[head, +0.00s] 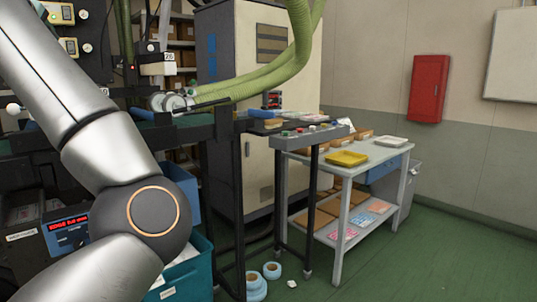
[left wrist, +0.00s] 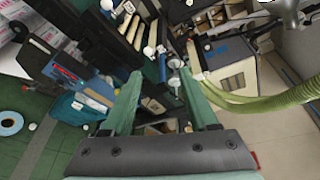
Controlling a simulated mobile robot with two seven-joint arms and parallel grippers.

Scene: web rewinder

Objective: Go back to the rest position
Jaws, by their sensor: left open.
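My left gripper (left wrist: 160,76) shows in the left wrist view, its two green fingers spread apart with nothing held between them. Behind the fingers is the web rewinder, with knobs and rollers, seen from a turned angle. In the head view my left arm crosses the left side in front of the machine (head: 203,133); its gripper is outside that picture. My right gripper is in neither view.
Green hoses (head: 262,82) run over the machine. A grey table (head: 385,152) with a yellow tray (head: 347,158) stands right of it. A teal bin (head: 198,262) and blue-white rolls (head: 256,287) are on the floor. The green floor (head: 420,255) at right is clear.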

